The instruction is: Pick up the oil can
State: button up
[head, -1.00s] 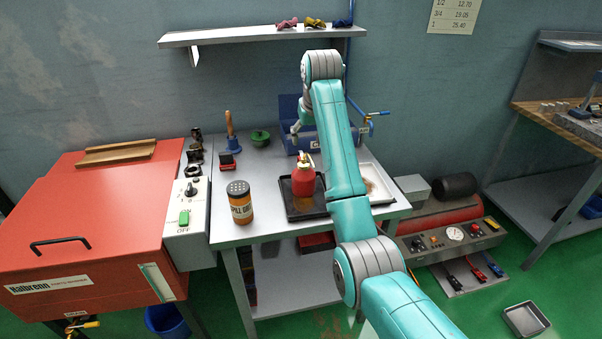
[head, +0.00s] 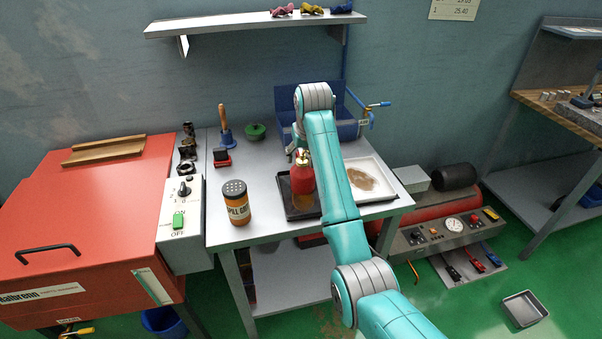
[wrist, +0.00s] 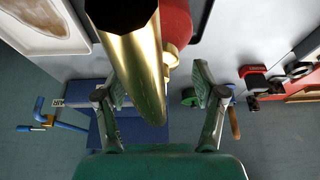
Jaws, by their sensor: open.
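The oil can (head: 302,176) is red with a brass top and stands upright on a black tray (head: 291,212) on the grey table. In the wrist view its brass spout (wrist: 134,62) looms large and close, with part of the red body (wrist: 176,24) behind it. My gripper (wrist: 158,92) is open, with one finger on each side of the spout in that view. I cannot tell whether either finger touches it. In the head view my gripper (head: 297,150) is at the can's top, mostly hidden by my arm.
An orange spill grit shaker (head: 236,204) stands left of the tray. A white tray (head: 392,186) with a brown stain lies right. A shelf (head: 230,24) hangs above.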

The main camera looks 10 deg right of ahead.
grip_shut()
dwell(0.3)
